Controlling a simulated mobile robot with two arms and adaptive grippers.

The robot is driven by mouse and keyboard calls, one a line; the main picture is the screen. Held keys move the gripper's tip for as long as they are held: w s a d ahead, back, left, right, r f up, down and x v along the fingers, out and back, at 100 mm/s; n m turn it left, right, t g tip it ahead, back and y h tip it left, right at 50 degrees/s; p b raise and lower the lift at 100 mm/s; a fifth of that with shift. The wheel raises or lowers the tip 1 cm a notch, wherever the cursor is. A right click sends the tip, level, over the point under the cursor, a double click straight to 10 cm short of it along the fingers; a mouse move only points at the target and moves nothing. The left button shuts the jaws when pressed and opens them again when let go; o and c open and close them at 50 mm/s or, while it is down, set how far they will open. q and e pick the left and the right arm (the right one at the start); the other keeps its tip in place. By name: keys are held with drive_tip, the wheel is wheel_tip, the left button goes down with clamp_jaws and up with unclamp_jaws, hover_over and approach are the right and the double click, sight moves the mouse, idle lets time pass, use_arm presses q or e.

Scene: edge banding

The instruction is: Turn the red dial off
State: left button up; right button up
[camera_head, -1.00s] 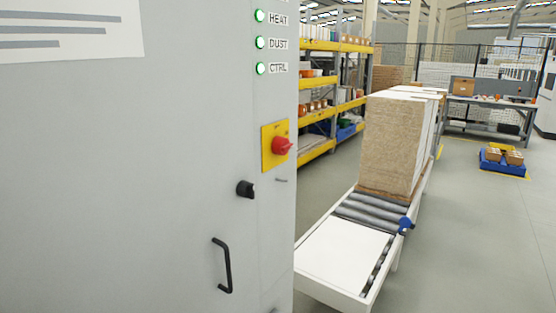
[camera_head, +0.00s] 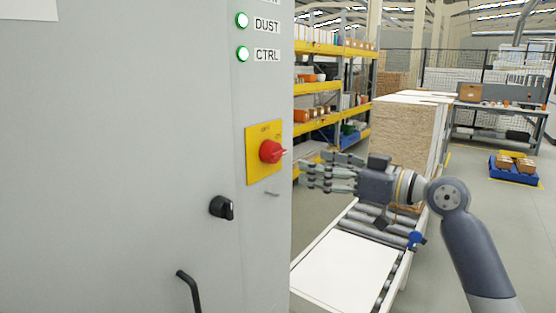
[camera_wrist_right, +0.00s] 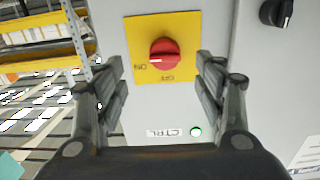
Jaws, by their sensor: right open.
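The red dial (camera_head: 271,151) sits on a yellow plate (camera_head: 251,160) on the side of a grey cabinet. In the right wrist view the red dial (camera_wrist_right: 164,54) shows between my fingers, and its white mark points toward the ON label on the yellow plate (camera_wrist_right: 137,32). My right gripper (camera_head: 305,172) is open and empty, to the right of the dial in the head view, with its fingers toward it. In the wrist view my right gripper (camera_wrist_right: 160,82) has its fingers apart on either side of the dial, with no contact visible. My left gripper is not in view.
A black knob (camera_head: 222,207) and a black handle (camera_head: 190,290) stick out of the cabinet below the dial. Green lamps (camera_head: 242,54) are lit above it. A roller conveyor (camera_head: 345,264) with stacked boards (camera_head: 402,130) stands to the right, behind my arm.

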sight(281, 156)
drive_tip(key=p+x, duration=0.1)
drive_tip(key=x, duration=0.2)
drive_tip(key=p+x, duration=0.1)
drive_tip(key=x, duration=0.2)
drive_tip(key=r+p+x, duration=0.1)
drive_tip(key=x, duration=0.2)
drive_tip(key=shift+a+p, duration=0.35)
drive_tip(key=shift+a, duration=0.15)
drive_tip(key=shift+w+a+f, duration=0.1)
drive_tip(key=shift+w+a, duration=0.15)
drive_tip(key=shift+a, duration=0.15)
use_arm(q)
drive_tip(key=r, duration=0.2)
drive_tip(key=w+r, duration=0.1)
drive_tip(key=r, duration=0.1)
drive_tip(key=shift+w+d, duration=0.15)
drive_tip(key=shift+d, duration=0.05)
use_arm(e)
drive_tip(key=c, duration=1.1)
